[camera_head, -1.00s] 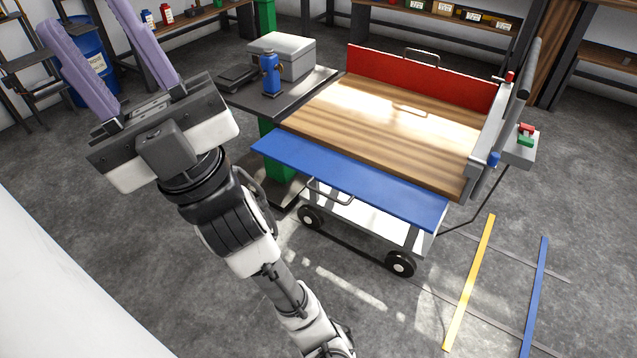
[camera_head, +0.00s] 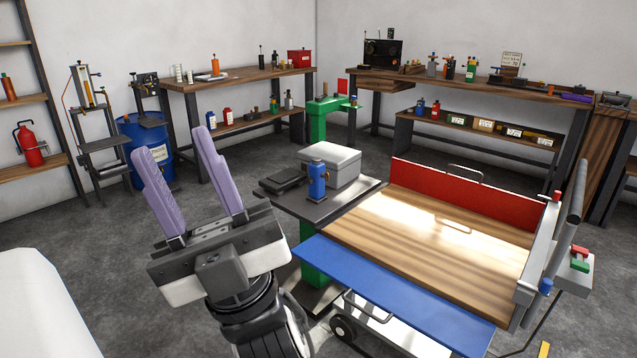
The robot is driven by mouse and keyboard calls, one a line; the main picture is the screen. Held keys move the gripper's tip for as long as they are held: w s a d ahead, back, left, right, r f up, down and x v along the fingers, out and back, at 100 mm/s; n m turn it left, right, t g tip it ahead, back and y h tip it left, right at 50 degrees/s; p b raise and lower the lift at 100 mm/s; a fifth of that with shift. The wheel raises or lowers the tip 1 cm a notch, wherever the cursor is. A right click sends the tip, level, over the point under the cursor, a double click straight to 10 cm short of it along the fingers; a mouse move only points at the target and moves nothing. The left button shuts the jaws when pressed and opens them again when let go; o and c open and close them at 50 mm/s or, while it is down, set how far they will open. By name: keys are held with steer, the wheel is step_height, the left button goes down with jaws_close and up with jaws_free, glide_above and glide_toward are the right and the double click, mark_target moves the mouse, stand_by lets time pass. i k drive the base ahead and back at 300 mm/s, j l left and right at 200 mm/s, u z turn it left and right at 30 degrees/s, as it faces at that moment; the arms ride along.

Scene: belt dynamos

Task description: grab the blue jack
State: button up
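A blue jack-like cylinder (camera_head: 317,180) with brass-coloured fittings stands upright on the dark top of a small green-legged stand (camera_head: 340,205), in the middle of the head view. My gripper (camera_head: 176,143), with two long purple fingers, is raised to the left of the stand. Its fingers are spread apart with nothing between them. In the picture it is clearly apart from the blue cylinder.
A grey box (camera_head: 332,158) stands right behind the blue cylinder, and a flat dark item (camera_head: 284,180) lies left of it. A wheeled cart (camera_head: 425,235) with a blue front flap adjoins the stand on the right. Workbenches (camera_head: 235,79) line the walls.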

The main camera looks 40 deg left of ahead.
mark_target(317, 196)
steer(key=i+j+u, duration=0.25)
steer(key=i+j, duration=0.75)
steer(key=j, duration=0.4)
steer(key=i+j+u, duration=0.3)
steer(key=i+j, duration=0.85)
